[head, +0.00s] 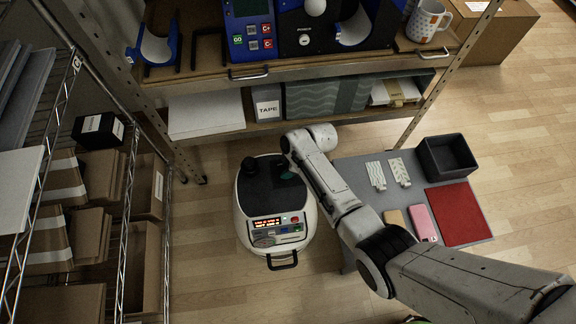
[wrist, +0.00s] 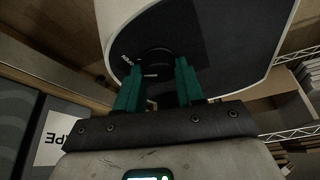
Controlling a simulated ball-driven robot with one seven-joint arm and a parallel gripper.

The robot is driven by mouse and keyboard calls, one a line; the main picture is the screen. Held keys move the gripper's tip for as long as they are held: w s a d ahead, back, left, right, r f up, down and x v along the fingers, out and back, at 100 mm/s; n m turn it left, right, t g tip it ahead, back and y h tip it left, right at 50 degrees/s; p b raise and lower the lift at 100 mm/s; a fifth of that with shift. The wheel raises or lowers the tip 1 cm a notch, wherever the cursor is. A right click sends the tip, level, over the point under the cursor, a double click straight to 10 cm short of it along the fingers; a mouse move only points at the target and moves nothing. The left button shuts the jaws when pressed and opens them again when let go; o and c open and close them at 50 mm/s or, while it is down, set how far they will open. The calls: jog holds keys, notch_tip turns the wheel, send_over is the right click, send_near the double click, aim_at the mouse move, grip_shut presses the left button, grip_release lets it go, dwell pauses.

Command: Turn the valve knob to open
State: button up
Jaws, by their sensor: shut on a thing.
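A rounded white machine (head: 243,220) with a dark top and a lit front panel (head: 268,223) stands on the floor below the shelf. My gripper (head: 289,176), with green fingers, is at the right side of its dark top. In the wrist view, my gripper (wrist: 158,72) has its two fingers on either side of a dark round valve knob (wrist: 156,55) and is shut on it. White lettering beside the knob is partly hidden. The knob's turn position is too dark to read. In the head view my gripper and arm hide the knob.
A black upright cylinder (head: 250,166) stands on the machine's top, left of my gripper. A low grey table (head: 350,167) with a dark bin (head: 446,157) and a red mat (head: 455,213) is to the right. A wire rack with boxes is at left. A shelf unit (head: 290,129) stands behind.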

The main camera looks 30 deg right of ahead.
dwell(0.3)
jog(key=o, duration=1)
jog(key=shift+o, duration=0.2)
jog(key=shift+r, duration=0.1)
jog(key=p+v, duration=0.3)
jog(key=v, duration=0.7)
jog(key=shift+d+r, duration=0.15)
jog(key=shift+r, duration=0.1)
jog(key=shift+s, duration=0.1)
jog(key=s+d+r+m+h+p, duration=0.1)
jog(key=s+r+m+p, duration=0.2)
jog(key=s+r, duration=0.3)
jog(key=s+d+r+m+g+h+p, duration=0.1)
jog(key=s+r, duration=0.5)
jog(key=s, duration=0.6)
jog(key=s+d+r+m+h+p, duration=0.1)
jog(key=s+d+r+m+p, duration=0.1)
jog(key=s+r+m+p, duration=0.3)
jog(key=s+r+m, duration=0.1)
jog(key=s+m, duration=0.1)
jog(key=s, duration=0.2)
jog(key=shift+d+r+g+h, duration=0.25)
jog(key=shift+r+g+h, duration=0.05)
jog(key=shift+h, duration=0.1)
